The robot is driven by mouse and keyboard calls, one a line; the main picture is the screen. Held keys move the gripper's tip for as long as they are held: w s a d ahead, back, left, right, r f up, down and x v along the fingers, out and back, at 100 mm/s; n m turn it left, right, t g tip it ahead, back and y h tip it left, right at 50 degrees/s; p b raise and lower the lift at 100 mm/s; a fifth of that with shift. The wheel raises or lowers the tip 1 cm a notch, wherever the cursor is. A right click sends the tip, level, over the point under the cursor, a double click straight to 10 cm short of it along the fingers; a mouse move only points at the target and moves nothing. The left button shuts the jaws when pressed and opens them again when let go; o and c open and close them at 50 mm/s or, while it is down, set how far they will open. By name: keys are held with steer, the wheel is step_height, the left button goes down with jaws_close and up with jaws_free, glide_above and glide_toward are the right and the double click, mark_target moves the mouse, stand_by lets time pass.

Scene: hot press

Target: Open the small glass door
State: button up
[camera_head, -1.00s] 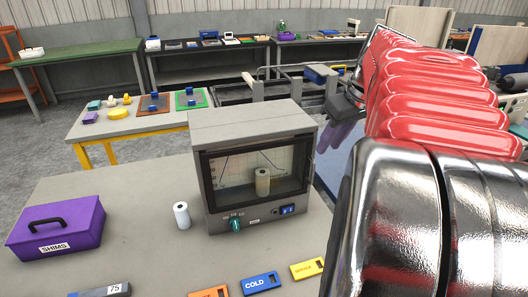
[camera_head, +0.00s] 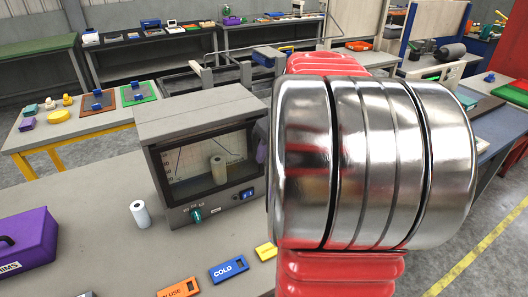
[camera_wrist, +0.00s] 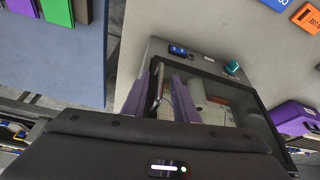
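The grey hot press box (camera_head: 205,112) stands on the bench, with its small dark-framed glass door (camera_head: 190,165) on the front. The door looks closed in the head view; a white roll shows behind the glass (camera_head: 218,170). In the wrist view, the door (camera_wrist: 240,103) is seen from above at an angle, with a metal bar handle (camera_wrist: 158,84) along its near side. My gripper (camera_wrist: 160,95) has its purple fingers apart, with the handle between them; contact is unclear. In the head view, my arm hides most of the gripper.
A white roll (camera_head: 140,214) stands left of the press. A purple box (camera_head: 25,242) sits at the left. Blue COLD (camera_head: 229,268), orange (camera_head: 180,289) and yellow (camera_head: 266,251) tags lie in front. A teal knob (camera_head: 197,215) and blue switch (camera_head: 247,193) are below the door.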

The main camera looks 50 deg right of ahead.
steer(key=shift+f, duration=0.2)
jaws_close()
steer(key=shift+a, duration=0.1)
stand_by(1.3)
